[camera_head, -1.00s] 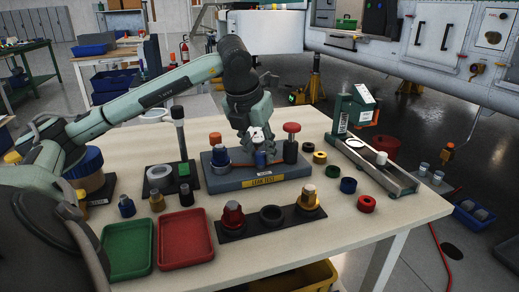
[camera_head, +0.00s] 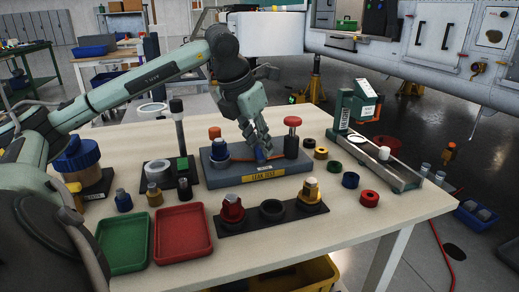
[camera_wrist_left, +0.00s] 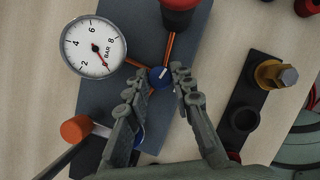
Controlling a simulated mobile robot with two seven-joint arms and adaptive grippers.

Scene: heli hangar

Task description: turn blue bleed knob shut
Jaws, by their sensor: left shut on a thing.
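The blue bleed knob (camera_wrist_left: 160,76) has a white mark on top and sits on the grey leak test block (camera_head: 232,179), among thin copper-coloured pipes. My left gripper (camera_head: 260,147) comes down on it at a tilt. In the left wrist view the fingertips (camera_wrist_left: 160,86) stand on either side of the knob, shut on it. In the head view the fingers hide most of the knob. The round pressure gauge (camera_wrist_left: 94,47) beside it has a red needle pointing to the lower right. My right gripper is in no view.
A red-topped post (camera_head: 292,121) stands close right of the gripper; an orange-capped part (camera_head: 215,132) stands left. In front lie a black holder (camera_head: 233,227) with fittings and red (camera_head: 182,235) and green (camera_head: 124,240) trays. Several coloured rings and a rail stand (camera_head: 395,176) are at right.

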